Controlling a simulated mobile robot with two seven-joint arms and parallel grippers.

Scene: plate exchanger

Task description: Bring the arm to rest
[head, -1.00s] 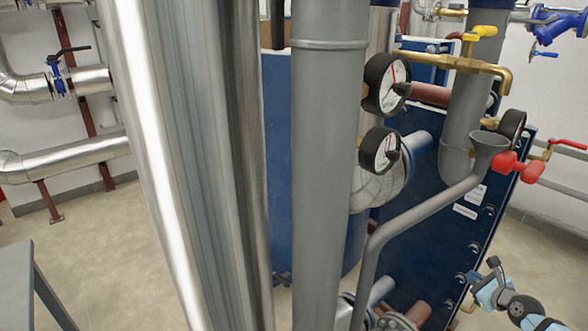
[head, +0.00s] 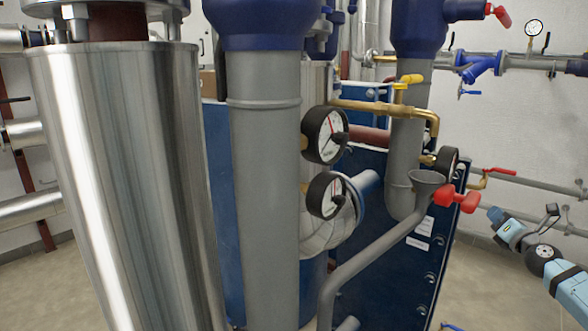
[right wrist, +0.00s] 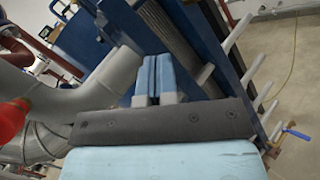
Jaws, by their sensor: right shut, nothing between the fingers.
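My right gripper (head: 494,213) is at the right of the head view, at the end of my light blue arm. It is just right of the red valve handle (head: 457,199); I cannot tell the depth between them. In the right wrist view its two light blue fingers (right wrist: 155,76) are together, with nothing between them. The blue plate exchanger (head: 385,255) stands left of the gripper in the head view; its blue side and plate edges (right wrist: 188,35) also show beyond the fingers in the right wrist view. My left gripper is not in view.
A large shiny clad pipe (head: 125,180) fills the left. Wall pipes (head: 540,187) run behind my right arm. Bare floor (head: 490,285) shows at lower right.

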